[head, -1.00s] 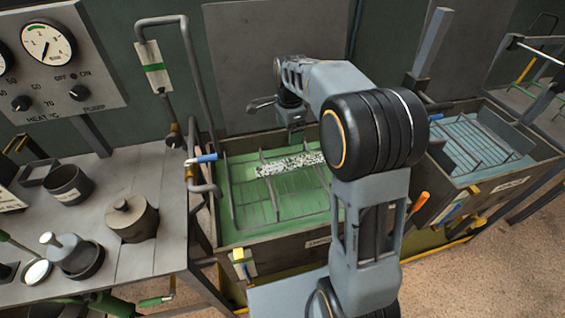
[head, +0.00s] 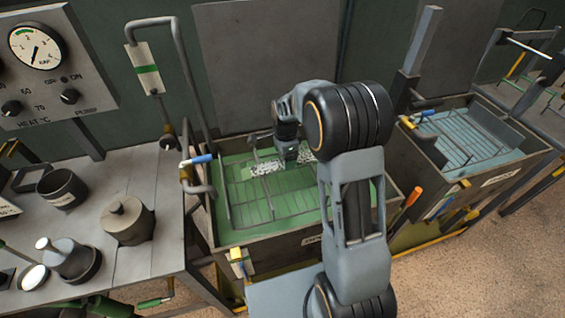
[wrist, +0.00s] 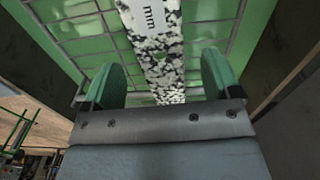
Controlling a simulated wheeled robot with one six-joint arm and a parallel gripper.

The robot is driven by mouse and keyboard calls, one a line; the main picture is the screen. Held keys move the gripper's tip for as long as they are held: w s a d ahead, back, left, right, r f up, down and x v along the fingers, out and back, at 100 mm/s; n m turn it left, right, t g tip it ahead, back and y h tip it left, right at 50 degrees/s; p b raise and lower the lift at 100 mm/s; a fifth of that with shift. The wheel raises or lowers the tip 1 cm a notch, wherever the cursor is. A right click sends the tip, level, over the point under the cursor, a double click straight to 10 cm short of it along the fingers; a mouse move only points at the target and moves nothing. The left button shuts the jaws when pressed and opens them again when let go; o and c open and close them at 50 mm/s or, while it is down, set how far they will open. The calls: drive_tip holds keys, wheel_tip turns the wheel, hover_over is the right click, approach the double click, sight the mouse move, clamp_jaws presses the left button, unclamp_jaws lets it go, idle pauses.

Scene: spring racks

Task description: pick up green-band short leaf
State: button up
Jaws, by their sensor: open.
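A black-and-white speckled strip (head: 264,168) lies across the wire rack in the green-filled tank (head: 335,236). In the wrist view the strip (wrist: 160,60) has a pale label reading "mm" and a small hole. I see no green band on it, so I cannot tell for sure that it is the green-band short leaf. My gripper (head: 287,150) is over the strip in the head view and hides part of it. In the wrist view my gripper (wrist: 162,80) is open, with one green pad on each side of the strip. Contact is not clear.
A tag with a green band (head: 148,72) hangs above. A second tank (head: 500,178) with a rack is on the right. The bench (head: 150,265) at left holds several metal pots.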

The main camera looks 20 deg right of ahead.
drive_tip(key=shift+f, duration=1.2)
drive_tip(key=c, duration=1.2)
drive_tip(key=shift+w+r, duration=0.1)
drive_tip(key=shift+c, duration=0.4)
